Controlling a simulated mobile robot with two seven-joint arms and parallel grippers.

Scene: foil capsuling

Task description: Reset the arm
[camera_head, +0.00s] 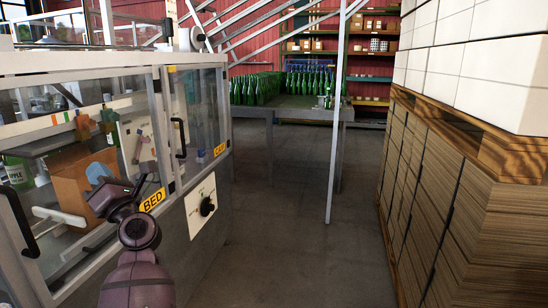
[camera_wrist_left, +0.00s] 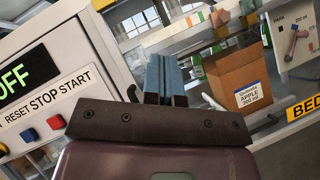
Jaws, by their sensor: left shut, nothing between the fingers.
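My left gripper (camera_head: 104,186) is in front of the bottling machine's glazed side. In the left wrist view its blue fingers (camera_wrist_left: 165,78) are shut together and empty. That view also shows a white panel with a pinkish lever (camera_wrist_left: 294,40) beside the word PARK, at the upper right. A pale panel with a lever (camera_head: 141,140) shows behind the glass in the head view. My right gripper is out of view.
A brown box (camera_head: 84,182) labelled APPLE in the wrist view is near the gripper. Door handles (camera_head: 180,137) and a dial plate (camera_head: 201,206) are on the machine. Stacked cartons on a pallet (camera_head: 484,130) stand right. The floor aisle (camera_head: 290,240) is clear.

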